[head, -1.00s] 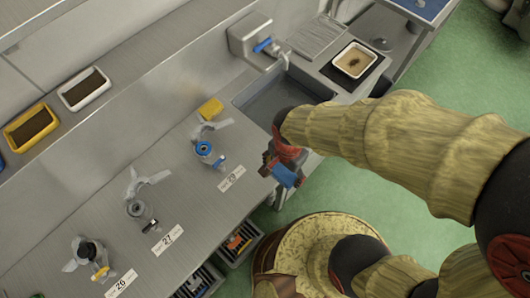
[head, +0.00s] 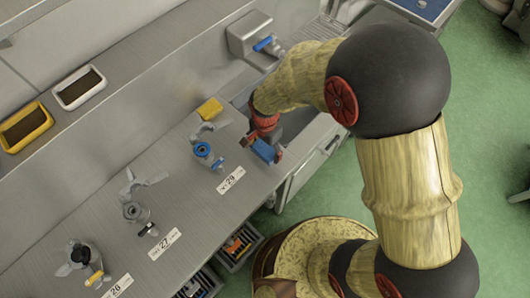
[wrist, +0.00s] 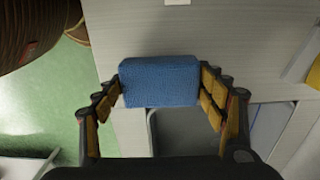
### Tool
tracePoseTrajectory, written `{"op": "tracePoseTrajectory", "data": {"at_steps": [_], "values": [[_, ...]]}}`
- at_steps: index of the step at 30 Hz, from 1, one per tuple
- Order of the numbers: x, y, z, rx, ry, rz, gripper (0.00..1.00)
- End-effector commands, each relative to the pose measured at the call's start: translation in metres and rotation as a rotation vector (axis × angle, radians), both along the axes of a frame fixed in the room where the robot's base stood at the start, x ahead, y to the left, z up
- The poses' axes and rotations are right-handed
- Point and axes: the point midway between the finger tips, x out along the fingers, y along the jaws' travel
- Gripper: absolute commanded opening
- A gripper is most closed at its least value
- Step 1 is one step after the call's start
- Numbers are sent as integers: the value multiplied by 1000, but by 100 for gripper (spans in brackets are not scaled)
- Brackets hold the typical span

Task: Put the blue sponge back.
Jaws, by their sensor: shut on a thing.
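The blue sponge (head: 264,150) is held in my gripper (head: 260,141), over the front edge of the counter near the sink. In the wrist view the blue sponge (wrist: 160,80) sits between the two fingers of my gripper (wrist: 160,88), which are shut on it from both sides. A yellow sponge (head: 210,109) lies on the counter beside the sink, to the left of my gripper.
Several metal fittings with numbered labels, such as 29 (head: 231,181) and 27 (head: 165,244), stand along the counter (head: 105,205). A tap (head: 267,45) is on the wall. White (head: 79,87) and yellow (head: 27,127) trays stand on the back ledge. Open drawers (head: 238,246) jut out below.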

Motion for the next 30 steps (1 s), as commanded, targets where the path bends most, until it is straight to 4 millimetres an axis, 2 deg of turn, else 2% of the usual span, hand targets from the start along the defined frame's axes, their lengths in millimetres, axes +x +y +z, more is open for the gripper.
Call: {"op": "tracePoseTrajectory", "data": {"at_steps": [7,19,20,30], "values": [[2,1,-32,0,1,0,44],[2,1,-37,0,0,0,44],[2,1,-37,0,0,0,72],[3,1,-36,0,0,0,89]]}}
